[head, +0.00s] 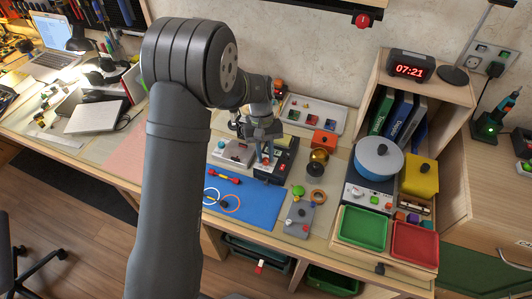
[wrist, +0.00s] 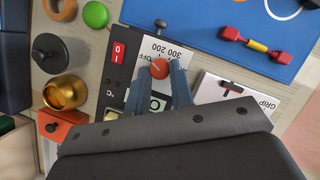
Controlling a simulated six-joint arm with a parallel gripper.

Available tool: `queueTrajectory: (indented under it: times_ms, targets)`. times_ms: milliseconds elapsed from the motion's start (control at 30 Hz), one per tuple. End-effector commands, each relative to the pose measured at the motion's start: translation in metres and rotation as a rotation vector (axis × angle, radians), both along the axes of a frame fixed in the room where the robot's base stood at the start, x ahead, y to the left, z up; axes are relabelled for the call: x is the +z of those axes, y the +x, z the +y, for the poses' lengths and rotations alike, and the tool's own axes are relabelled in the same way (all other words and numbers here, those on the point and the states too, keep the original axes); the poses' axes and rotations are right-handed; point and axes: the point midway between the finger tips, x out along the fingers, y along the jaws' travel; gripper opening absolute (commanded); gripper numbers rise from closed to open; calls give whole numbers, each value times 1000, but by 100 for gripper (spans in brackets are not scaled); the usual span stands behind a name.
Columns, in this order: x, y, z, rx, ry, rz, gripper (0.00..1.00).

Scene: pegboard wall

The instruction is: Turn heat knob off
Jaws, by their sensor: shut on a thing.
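The heat knob (wrist: 159,69) is a small orange-red knob with a pale pointer line, on a white dial plate (wrist: 182,58) marked 200 and 300. The plate is on a dark control box (head: 284,165) with a red 0/I switch (wrist: 118,51). My gripper (wrist: 161,78) has its two fingers on either side of the knob and is shut on it. In the head view my gripper (head: 266,152) is low over the box, and the arm hides part of the bench.
A blue mat (head: 245,199) with a red-yellow dumbbell-shaped piece (wrist: 257,44) lies beside the box. A brass knob (wrist: 65,92), a black knob (wrist: 53,52) and a white GRIP panel (wrist: 228,93) are close by.

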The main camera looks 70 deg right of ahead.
Motion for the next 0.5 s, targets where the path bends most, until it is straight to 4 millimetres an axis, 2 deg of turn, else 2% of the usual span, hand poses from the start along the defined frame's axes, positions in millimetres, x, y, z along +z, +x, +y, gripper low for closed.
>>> queueTrajectory:
  times_ms: [200,500]
  targets:
    - [0,1,1,132,1,1,0]
    - [0,2,2,221,0,0,0]
